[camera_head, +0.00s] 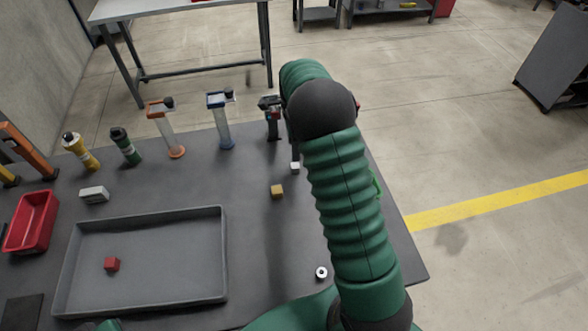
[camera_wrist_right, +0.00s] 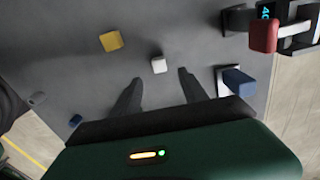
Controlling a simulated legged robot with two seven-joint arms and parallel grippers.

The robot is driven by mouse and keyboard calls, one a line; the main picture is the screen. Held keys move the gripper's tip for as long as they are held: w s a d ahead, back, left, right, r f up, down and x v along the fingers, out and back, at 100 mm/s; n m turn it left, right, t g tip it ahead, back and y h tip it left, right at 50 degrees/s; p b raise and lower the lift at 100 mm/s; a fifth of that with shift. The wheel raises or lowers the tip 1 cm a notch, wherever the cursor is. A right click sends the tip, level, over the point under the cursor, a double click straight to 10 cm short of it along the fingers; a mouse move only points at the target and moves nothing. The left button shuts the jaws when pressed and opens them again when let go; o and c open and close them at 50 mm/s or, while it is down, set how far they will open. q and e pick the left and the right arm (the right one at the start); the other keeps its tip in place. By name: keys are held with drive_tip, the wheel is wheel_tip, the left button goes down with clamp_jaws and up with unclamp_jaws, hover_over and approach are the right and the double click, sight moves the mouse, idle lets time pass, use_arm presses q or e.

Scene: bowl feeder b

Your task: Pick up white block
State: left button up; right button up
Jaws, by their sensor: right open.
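The small white block (camera_head: 295,167) sits on the dark grey table, close to my right arm. In the right wrist view the white block (camera_wrist_right: 159,65) lies just beyond the fingertips, roughly centred between them. My right gripper (camera_wrist_right: 159,76) is open and empty, with its two dark fingers spread apart. In the head view most of this gripper is hidden behind my green arm, with only a dark finger showing just above the block. My left gripper is not in view.
A yellow block (camera_head: 277,191) lies near the white block. A grey tray (camera_head: 217,282) holds a red cube (camera_head: 112,264). A blue-framed stand (camera_head: 222,120) and an orange one (camera_head: 165,128) stand along the back edge. A small white-and-black ring (camera_head: 321,272) lies near the front.

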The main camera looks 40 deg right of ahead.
hover_over(295, 165)
drive_tip(key=f, duration=0.4)
drive_tip(key=shift+w+d+f, duration=0.15)
drive_tip(key=shift+d+f, duration=0.1)
drive_tip(key=f, duration=0.3)
drive_tip(key=shift+s+a+f, duration=0.25)
drive_tip(key=shift+a+f, duration=0.1)
drive_tip(key=shift+f, duration=0.05)
drive_tip(key=shift+w+f, duration=0.1)
drive_tip(key=shift+f, duration=0.3)
drive_tip(key=shift+d, duration=0.2)
drive_tip(key=c, duration=0.6)
drive_tip(key=shift+a, duration=0.15)
clamp_jaws()
